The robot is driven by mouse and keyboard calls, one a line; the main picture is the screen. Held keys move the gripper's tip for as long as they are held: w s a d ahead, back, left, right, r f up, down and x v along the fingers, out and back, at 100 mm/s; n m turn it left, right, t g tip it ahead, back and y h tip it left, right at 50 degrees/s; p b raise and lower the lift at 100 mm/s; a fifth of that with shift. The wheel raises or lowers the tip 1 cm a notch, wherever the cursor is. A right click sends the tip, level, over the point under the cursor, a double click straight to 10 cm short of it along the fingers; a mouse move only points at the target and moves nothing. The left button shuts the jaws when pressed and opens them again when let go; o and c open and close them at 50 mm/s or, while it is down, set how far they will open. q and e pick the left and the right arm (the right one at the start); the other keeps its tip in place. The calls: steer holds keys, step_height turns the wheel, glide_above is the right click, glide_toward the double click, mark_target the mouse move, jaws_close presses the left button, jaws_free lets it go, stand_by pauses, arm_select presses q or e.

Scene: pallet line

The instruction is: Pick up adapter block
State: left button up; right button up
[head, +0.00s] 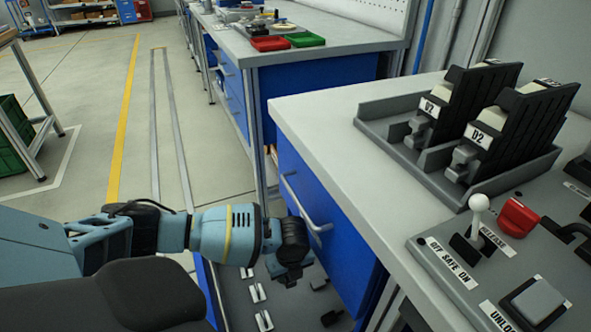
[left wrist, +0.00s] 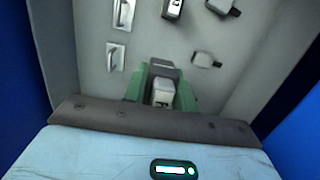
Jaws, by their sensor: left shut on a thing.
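My left gripper (head: 288,277) reaches down into an open drawer below the workbench. In the left wrist view its green fingers (left wrist: 161,97) are shut on a small block with a dark grey top and a pale face, which looks like the adapter block (left wrist: 162,92). The fingers hide its sides, and I cannot tell whether it is clear of the drawer floor. In the head view the gripper hides the block. My right gripper is not in view.
The drawer's grey floor (head: 238,300) holds pale handle-shaped pieces (left wrist: 115,57) and dark pieces (left wrist: 207,60). Blue drawer walls (left wrist: 295,120) stand close on both sides.

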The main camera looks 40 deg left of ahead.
arm_select(q)
steer(key=w+a, duration=0.3)
steer(key=a, duration=0.9)
steer(key=shift+w+a+b, duration=0.3)
steer(key=shift+w+b, duration=0.05)
steer(key=shift+w, duration=0.05)
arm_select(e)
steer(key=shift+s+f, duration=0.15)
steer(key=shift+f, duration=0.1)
